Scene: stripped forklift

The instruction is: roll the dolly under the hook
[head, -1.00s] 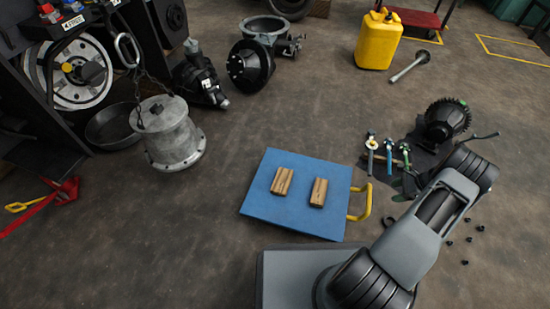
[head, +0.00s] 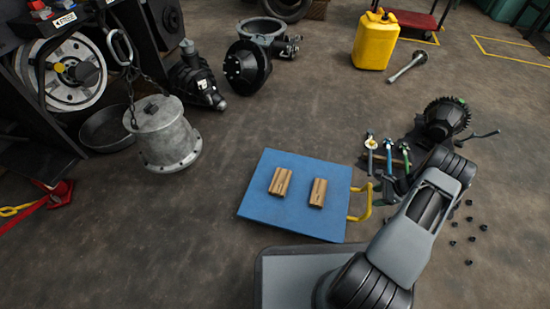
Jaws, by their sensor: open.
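The dolly is a flat blue platform (head: 300,220) on the floor in the middle of the head view, with two wooden blocks (head: 280,182) on it and a yellow handle (head: 361,204) on its right side. A grey flanged metal cylinder (head: 165,135) is at the left, under a chain (head: 128,85) with a large metal link or hook (head: 119,47) at the top. I cannot tell whether the cylinder touches the floor. My gripper (head: 380,188) is open beside the yellow handle, at its right; it is small and partly hidden by my arm. Contact with the handle cannot be told.
Bare floor lies between dolly and cylinder. A black pan (head: 103,130) and dark forklift frame stand at the left. Black machine parts (head: 247,66) are behind. Tools (head: 388,152), a black gear part (head: 443,120) and small loose pieces (head: 470,240) lie right. A yellow can (head: 376,40) stands at the back.

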